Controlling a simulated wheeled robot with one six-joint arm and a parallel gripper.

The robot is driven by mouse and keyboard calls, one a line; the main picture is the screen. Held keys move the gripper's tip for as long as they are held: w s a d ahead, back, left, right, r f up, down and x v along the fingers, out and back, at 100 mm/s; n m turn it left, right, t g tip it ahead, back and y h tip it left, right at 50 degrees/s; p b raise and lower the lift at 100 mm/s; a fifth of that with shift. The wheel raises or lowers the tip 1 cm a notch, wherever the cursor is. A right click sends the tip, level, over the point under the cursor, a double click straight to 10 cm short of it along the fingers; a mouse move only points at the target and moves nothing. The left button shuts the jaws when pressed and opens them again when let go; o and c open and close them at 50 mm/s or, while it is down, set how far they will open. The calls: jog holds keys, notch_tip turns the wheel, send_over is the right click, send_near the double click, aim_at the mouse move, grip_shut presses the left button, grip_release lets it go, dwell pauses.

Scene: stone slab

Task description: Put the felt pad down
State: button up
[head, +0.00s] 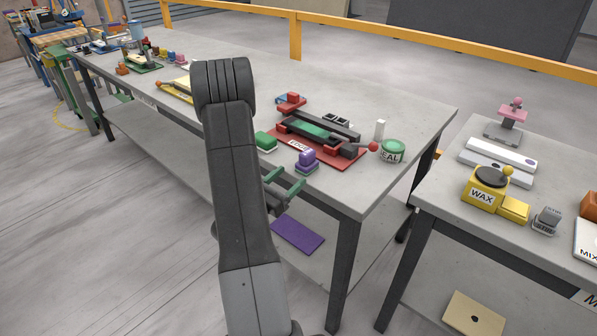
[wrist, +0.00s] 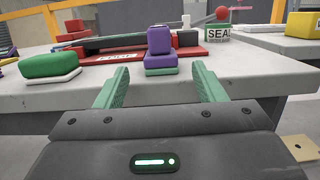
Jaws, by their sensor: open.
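No item is marked as the felt pad, so I cannot tell for sure which it is. A green block on a thin white base (head: 265,141) sits near the front edge of the stone-topped table; it shows at left in the wrist view (wrist: 54,66). A purple block on a stacked base (head: 306,161) stands to its right, and in the wrist view (wrist: 160,42) it is straight ahead between my fingertips, beyond them. My gripper (head: 284,186) is open at the table's front edge. In the wrist view its green fingers (wrist: 161,82) are apart with nothing between them.
Behind the blocks is a red-based press (head: 345,160) with a dark lever and red knob. A green-lidded tin (head: 392,152) stands right of it. A flat purple sheet (head: 297,236) lies on the lower shelf. A second table with a yellow wax pot (head: 482,196) stands at right.

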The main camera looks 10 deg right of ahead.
aim_at(300, 168)
jog(key=shift+v, duration=2.2)
jog(key=p+x, duration=0.1)
jog(key=x, duration=1.1)
jog(key=shift+r, duration=0.1)
jog(key=shift+d+f, duration=0.1)
jog(key=shift+f, duration=0.2)
jog(key=shift+r, duration=0.25)
